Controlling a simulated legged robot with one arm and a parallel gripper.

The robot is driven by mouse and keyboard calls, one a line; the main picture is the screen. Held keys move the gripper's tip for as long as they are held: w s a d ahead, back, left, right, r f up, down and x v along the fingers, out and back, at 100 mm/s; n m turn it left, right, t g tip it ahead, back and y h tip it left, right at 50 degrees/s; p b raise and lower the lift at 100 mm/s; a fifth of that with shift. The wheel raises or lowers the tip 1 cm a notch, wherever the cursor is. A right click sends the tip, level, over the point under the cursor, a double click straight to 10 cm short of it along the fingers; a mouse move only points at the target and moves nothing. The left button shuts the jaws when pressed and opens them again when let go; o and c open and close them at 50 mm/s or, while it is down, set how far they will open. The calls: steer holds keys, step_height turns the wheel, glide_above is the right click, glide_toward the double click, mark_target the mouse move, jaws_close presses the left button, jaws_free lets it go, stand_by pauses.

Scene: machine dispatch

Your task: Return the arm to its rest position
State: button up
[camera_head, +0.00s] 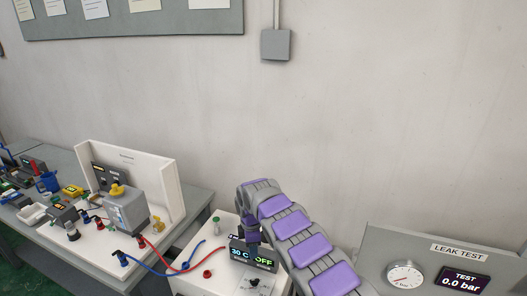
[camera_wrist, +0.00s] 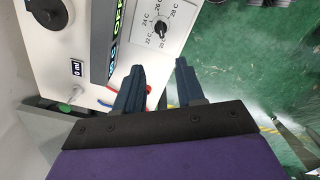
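My arm (camera_head: 300,240), purple and grey, reaches from the lower right of the head view and bends down at its far end. My gripper (camera_wrist: 160,67) shows two dark blue fingers standing apart in the wrist view, with nothing held between them. In the head view the wrist end hangs over a white unit (camera_head: 188,284) with a display (camera_head: 253,258) reading "30 C OFF"; the fingertips are hard to make out there. The wrist view shows the unit's dial (camera_wrist: 161,31) with temperature marks beyond the fingers.
A leak test panel (camera_head: 440,275) with a gauge (camera_head: 405,274) stands at the right. A bench (camera_head: 190,205) at the left carries a grey box (camera_head: 126,212) and several fittings. Blue and red hoses (camera_head: 165,268) run to the white unit.

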steer(key=s+d+r+m+h+b, duration=0.1)
steer(key=s+d+r+m+b, duration=0.2)
steer(key=s+d+r+m, duration=0.6)
steer(key=s+d+r+m+h+b, duration=0.25)
steer(key=s+d+r, duration=0.35)
steer(key=d, duration=0.6)
steer(key=s+f+m+g+y+b, duration=0.1)
steer(key=s+f+m+y+b, duration=0.1)
steer(key=s, duration=1.5)
steer(key=s+a+f+m+y+b, duration=0.1)
steer(key=s+f+m+b, duration=0.2)
steer(key=s, duration=1.5)
step_height(320, 180, down, 2)
steer(key=m, duration=0.3)
steer(key=shift+s+a+g+y, duration=0.2)
steer(key=shift+a+g+y, duration=0.1)
steer(key=shift+g+y, duration=0.1)
steer(key=shift+o, duration=0.3)
